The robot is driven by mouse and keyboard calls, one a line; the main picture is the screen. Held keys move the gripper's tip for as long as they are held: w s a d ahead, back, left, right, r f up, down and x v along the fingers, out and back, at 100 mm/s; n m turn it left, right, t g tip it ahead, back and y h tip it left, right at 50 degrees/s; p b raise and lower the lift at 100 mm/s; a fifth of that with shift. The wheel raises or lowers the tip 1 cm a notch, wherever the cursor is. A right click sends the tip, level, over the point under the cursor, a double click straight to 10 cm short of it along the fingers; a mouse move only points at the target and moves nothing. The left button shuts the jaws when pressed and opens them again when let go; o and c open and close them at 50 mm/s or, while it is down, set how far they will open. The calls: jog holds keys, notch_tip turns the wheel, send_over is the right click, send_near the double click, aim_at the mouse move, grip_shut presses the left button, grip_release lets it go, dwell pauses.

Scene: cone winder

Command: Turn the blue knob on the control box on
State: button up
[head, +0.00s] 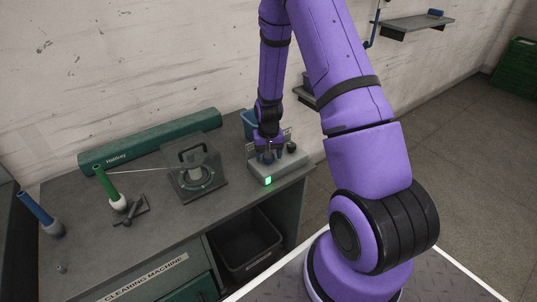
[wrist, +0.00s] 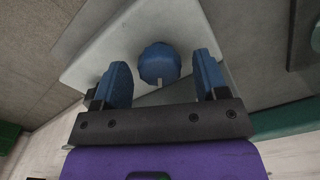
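The control box (head: 262,168) is a pale grey box on the workbench, with a lit green light (head: 268,181) on its front. It also shows in the wrist view (wrist: 125,45). The blue knob (wrist: 159,63) is on the box, with a small pale pointer mark on its side nearest my gripper. My gripper (wrist: 163,72) is open. Its two blue fingers are either side of the knob, with a visible gap on each side. In the head view my gripper (head: 268,152) points down over the box and largely hides the blue knob.
A dark knob (head: 291,147) is on the box's right side. A clear-covered machine (head: 194,172) stands left of the box. A dark bin (head: 243,246) sits below the worktop.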

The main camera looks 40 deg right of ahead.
notch_tip(320, 180, up, 11)
dwell(0.8)
jog(key=shift+f, duration=0.15)
jog(key=s+a+r+n+t, duration=0.1)
jog(key=s+a+r, duration=0.2)
jog(key=r, duration=0.4)
jog(key=s+a+r+n+t, duration=0.1)
jog(key=s+a+r, duration=0.1)
jog(key=r, duration=0.5)
jog(key=s+a+r+n+t, duration=0.1)
jog(key=s+a+r, duration=0.2)
jog(key=r, duration=0.4)
jog(key=s+a+r+n+t, duration=0.1)
jog(key=s+a+r, duration=0.1)
jog(key=s+r, duration=0.3)
jog(key=s+a+r+n+t, duration=0.1)
jog(key=s+a+r, duration=0.2)
jog(key=s, duration=0.9)
notch_tip(320, 180, up, 2)
jog(key=shift+s+a+r+n, duration=0.25)
jog(key=shift+s+a+n, duration=0.05)
jog(key=shift+s+a, duration=0.1)
